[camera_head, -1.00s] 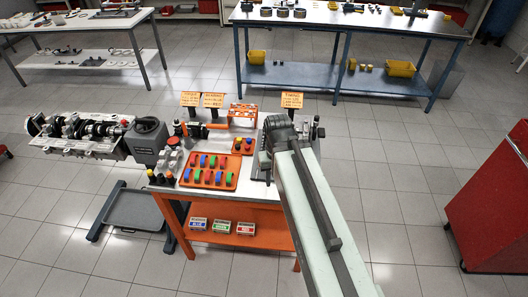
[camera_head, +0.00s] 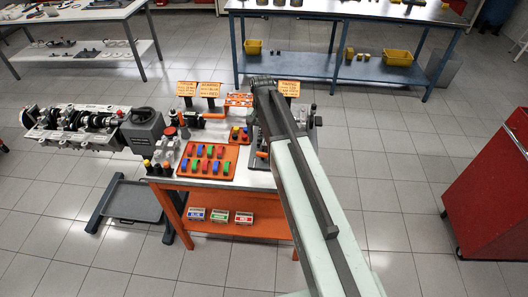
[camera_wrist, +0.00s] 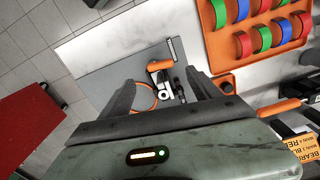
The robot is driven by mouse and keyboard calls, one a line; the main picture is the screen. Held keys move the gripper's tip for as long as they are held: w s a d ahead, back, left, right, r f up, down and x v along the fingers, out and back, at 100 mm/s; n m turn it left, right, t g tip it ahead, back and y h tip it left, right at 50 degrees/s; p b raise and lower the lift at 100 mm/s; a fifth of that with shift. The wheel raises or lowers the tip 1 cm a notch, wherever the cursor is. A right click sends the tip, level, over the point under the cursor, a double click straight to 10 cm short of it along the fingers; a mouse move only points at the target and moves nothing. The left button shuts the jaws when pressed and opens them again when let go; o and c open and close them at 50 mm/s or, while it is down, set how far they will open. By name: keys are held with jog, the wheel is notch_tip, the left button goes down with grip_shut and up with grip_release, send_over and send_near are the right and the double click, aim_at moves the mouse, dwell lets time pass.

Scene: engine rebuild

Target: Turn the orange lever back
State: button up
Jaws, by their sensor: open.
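The orange lever (camera_wrist: 159,65) shows in the wrist view as a short orange handle on a grey plate (camera_wrist: 105,72), beside a small black and white mechanism (camera_wrist: 170,88). My gripper (camera_wrist: 160,78) is open, its two dark fingers apart on either side of the lever area, with nothing held. I cannot tell its height above the lever. In the head view my arm covers much of the fixture at the right of the bench; a bit of orange (camera_head: 262,154), probably the lever, shows beside the arm.
An orange tray (camera_head: 206,162) with coloured pieces lies left of my arm; its corner shows in the wrist view. Orange signs (camera_head: 210,90) stand at the bench's back. An engine block (camera_head: 75,128) is at left, and a red cabinet (camera_head: 492,190) at right.

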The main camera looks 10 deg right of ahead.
aim_at(263, 153)
notch_tip(263, 153, down, 8)
jog(key=b, duration=0.7)
jog(key=shift+r, duration=0.2)
jog(key=c, duration=1.3)
jog(key=shift+d, duration=0.25)
jog(key=shift+c, duration=0.3)
jog(key=shift+a, duration=0.15)
